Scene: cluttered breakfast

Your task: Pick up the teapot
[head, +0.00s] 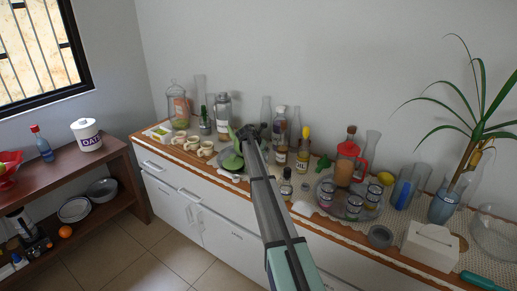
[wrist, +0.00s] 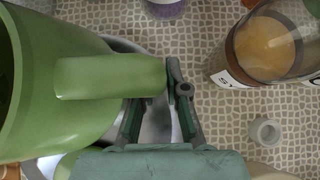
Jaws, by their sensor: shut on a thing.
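The teapot is green and stands on the left in the wrist view (wrist: 25,90), cut off by the picture's edge. Its thick handle (wrist: 110,77) points right, to my gripper (wrist: 160,98). My fingers are shut on the handle's end. In the head view the teapot (head: 231,159) shows small on the sideboard, partly hidden by my arm, with my gripper (head: 250,133) at its upper right. I cannot tell whether the teapot touches what is under it.
A grey metal dish (wrist: 122,45) shows beneath the teapot. In the head view, bottles (head: 282,150) crowd right of my gripper and beige cups (head: 192,143) stand left.

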